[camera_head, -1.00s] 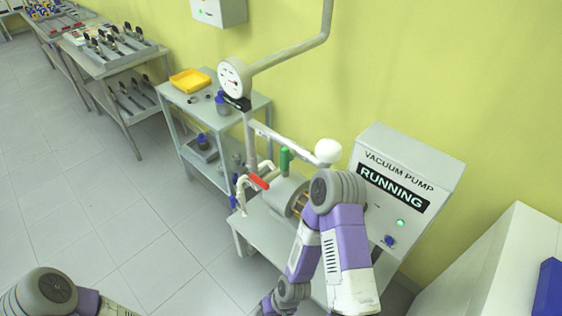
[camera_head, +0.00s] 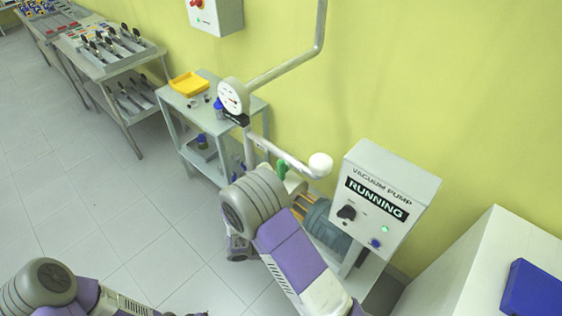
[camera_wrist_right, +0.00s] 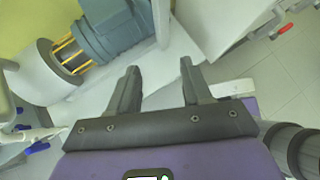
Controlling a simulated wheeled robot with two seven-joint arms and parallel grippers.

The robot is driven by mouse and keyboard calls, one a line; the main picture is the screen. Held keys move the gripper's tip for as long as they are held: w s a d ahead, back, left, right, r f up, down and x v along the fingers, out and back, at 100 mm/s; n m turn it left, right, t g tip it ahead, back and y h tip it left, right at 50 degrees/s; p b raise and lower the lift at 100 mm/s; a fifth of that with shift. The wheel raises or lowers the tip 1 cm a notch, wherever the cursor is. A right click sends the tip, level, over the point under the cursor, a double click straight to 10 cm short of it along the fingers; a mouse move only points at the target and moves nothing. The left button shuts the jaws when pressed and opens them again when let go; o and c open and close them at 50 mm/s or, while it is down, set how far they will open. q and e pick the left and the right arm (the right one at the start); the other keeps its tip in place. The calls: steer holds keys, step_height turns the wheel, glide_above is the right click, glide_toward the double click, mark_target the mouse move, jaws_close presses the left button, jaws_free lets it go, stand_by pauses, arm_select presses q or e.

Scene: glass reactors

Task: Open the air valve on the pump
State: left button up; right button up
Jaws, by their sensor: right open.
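The vacuum pump's control box (camera_head: 385,200) reads RUNNING and has a lit green lamp, a black knob (camera_head: 346,212) and a blue button. The pump motor (camera_head: 322,222) is grey-blue and partly hidden behind my right arm. A green valve handle (camera_head: 282,169) shows just above the arm; the red-handled valve is hidden in the head view. In the right wrist view, the motor (camera_wrist_right: 108,35) is beyond the fingers, and a red handle (camera_wrist_right: 284,28) is at the upper right. My right gripper (camera_wrist_right: 160,78) is open and empty. My left gripper is out of view.
A dial gauge (camera_head: 233,95) and white pipe (camera_head: 285,155) rise above the pump. A shelf trolley with a yellow tray (camera_head: 188,83) stands behind. A white cabinet (camera_head: 475,270) is on the right. The floor at left is clear.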

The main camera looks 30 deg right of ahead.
steer(key=w+r+n+t+h+p, duration=0.1)
steer(key=w+r+n+t+h, duration=0.1)
steer(key=w+r, duration=0.35)
steer(key=w+r+n+t+h+p, duration=0.1)
steer(key=w+r+t+h, duration=0.2)
steer(key=r, duration=0.5)
steer(key=n+t+h, duration=0.2)
steer(key=t, duration=0.1)
glide_toward(278, 169)
steer(key=x, duration=0.4)
steer(key=shift+d+r+p, duration=0.15)
steer(key=shift+r+p, duration=0.05)
steer(key=shift+p, duration=0.25)
steer(key=x, duration=0.7)
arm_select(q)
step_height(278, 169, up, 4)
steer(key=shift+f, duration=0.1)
arm_select(e)
steer(key=shift+c, duration=0.2)
jaws_close()
